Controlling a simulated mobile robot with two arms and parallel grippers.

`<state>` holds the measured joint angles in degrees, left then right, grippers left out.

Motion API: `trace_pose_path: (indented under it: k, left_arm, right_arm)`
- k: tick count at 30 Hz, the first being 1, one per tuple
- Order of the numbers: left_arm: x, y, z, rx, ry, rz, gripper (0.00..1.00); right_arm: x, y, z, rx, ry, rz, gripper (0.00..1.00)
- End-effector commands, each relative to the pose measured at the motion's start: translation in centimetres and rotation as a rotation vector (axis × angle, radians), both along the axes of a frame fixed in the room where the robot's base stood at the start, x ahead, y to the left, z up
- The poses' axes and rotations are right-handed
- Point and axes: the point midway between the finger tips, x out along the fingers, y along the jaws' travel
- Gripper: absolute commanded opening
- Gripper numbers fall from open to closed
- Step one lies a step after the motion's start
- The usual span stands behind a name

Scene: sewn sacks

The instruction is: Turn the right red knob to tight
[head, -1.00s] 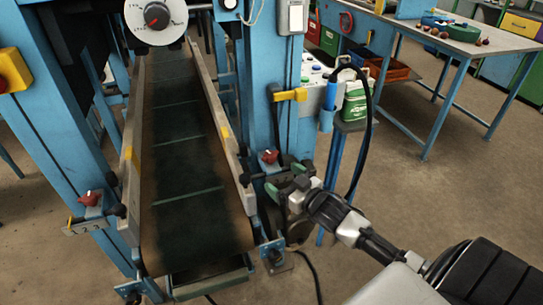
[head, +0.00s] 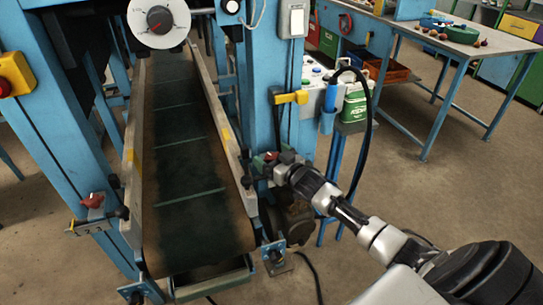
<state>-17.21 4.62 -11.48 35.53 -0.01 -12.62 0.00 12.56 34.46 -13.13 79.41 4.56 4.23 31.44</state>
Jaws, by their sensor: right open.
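The right red knob (head: 270,156) sits on the bracket at the right side of the conveyor, on the blue post. Only a small red part of it shows behind my gripper. My right gripper (head: 272,162) is open, with its fingertips at the knob. I cannot tell whether they touch it. My left gripper is not in view. The left red knob (head: 93,201) is on a bracket with a number scale at the conveyor's left side.
The dark conveyor belt (head: 185,190) runs between metal side rails. A yellow lever (head: 291,98) juts from the post above my gripper. A green container (head: 356,103) and a black hose (head: 369,135) are to the right. Open floor lies farther right.

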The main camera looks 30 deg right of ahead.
Motion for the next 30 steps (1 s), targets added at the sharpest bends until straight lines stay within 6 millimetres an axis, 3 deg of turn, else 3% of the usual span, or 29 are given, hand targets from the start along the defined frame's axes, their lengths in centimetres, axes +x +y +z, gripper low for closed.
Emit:
trace_pose_path:
  k: [7,17,23,30]
  left_arm:
    - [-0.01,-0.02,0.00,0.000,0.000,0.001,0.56]
    - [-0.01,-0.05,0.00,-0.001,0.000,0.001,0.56]
    - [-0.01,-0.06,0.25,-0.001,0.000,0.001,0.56]
    - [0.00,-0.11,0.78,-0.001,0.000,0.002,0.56]
  right_arm:
    - [0.09,0.05,-0.01,0.000,0.000,0.001,0.92]
    - [0.07,0.06,-0.01,0.000,0.000,0.001,0.42]
    - [0.15,0.29,0.11,0.004,-0.003,-0.031,0.42]
    - [0.23,0.36,0.29,0.011,-0.009,-0.185,0.42]
